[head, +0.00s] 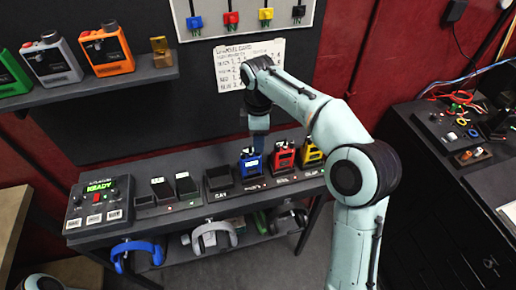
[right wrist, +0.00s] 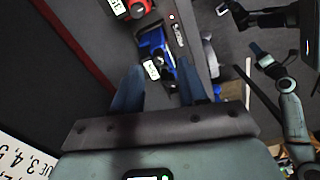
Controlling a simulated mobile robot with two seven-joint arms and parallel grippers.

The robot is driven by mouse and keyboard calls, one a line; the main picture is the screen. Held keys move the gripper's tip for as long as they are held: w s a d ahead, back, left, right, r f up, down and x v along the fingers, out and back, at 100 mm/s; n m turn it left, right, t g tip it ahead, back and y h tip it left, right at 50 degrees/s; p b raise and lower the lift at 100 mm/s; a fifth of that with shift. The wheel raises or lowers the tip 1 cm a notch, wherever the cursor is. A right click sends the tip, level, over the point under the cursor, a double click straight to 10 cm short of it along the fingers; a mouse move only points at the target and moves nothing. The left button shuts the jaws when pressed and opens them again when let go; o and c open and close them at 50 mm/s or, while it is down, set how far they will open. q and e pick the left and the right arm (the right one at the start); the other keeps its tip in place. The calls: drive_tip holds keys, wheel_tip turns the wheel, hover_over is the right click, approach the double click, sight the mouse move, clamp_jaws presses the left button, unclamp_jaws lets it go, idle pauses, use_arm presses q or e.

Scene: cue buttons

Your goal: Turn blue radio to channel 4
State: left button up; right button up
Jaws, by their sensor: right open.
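The blue radio (head: 252,163) stands upright in a black dock on the shelf, left of the red radio (head: 283,156) and yellow radio (head: 312,153). My right gripper (head: 259,142) is just above it, pointing down. In the right wrist view my right gripper (right wrist: 158,88) has its fingers apart, with nothing held between them. The blue radio (right wrist: 152,46) lies just beyond the fingertips there, its white label visible. Its channel setting is too small to read. Part of my left arm shows at the right of the wrist view; its jaws are not clear.
A console reading READY (head: 97,204) stands at the shelf's left end, with empty docks (head: 161,190) beside it. A handwritten sheet (head: 248,63) hangs behind. Green, grey and orange radios (head: 105,50) sit on the upper left shelf. Headsets (head: 214,236) hang below.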

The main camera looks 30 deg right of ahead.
drive_tip(key=shift+f, duration=1.8)
use_arm(q)
drive_tip(key=shift+s+f, duration=0.35)
drive_tip(key=shift+f, duration=0.15)
use_arm(e)
clamp_jaws()
drive_tip(key=shift+r+n+p, duration=0.25)
drive_tip(key=shift+n+p, duration=0.45)
drive_tip(key=shift+n, duration=0.6)
drive_tip(key=shift+w+f+n, duration=0.2)
drive_tip(key=shift+n, duration=0.3)
use_arm(q)
drive_tip(key=w+r, duration=0.2)
drive_tip(key=shift+w+r, duration=0.3)
drive_tip(key=shift+r, duration=0.05)
use_arm(e)
drive_tip(key=shift+s, duration=0.15)
